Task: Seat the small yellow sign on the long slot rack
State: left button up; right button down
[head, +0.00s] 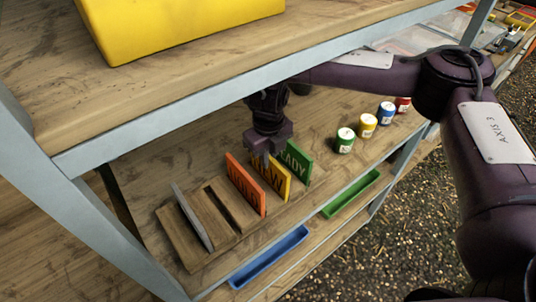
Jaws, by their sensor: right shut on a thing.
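The small yellow sign (279,184) is upright at the long wooden slot rack (196,256), between an orange sign (246,187) and a green sign (297,163). My right gripper (266,157) reaches in under the upper shelf and is shut on the yellow sign's top edge. The orange sign hides part of the yellow sign's face and lower edge, so I cannot tell whether it is fully down in its slot. A thin grey plate (190,216) stands near the rack's left end. An empty slot (230,208) lies between the plate and the orange sign. My left gripper is not in view.
The upper shelf (200,85) with a yellow box (180,25) overhangs the rack. Several lidded jars, including a green one (345,141), stand right of the rack.

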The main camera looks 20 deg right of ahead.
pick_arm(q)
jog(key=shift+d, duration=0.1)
pick_arm(e)
jog(key=shift+f, duration=0.2)
jog(key=c, duration=1.4)
grip_release()
jog(key=shift+s, duration=0.1)
jog(key=shift+r, duration=0.1)
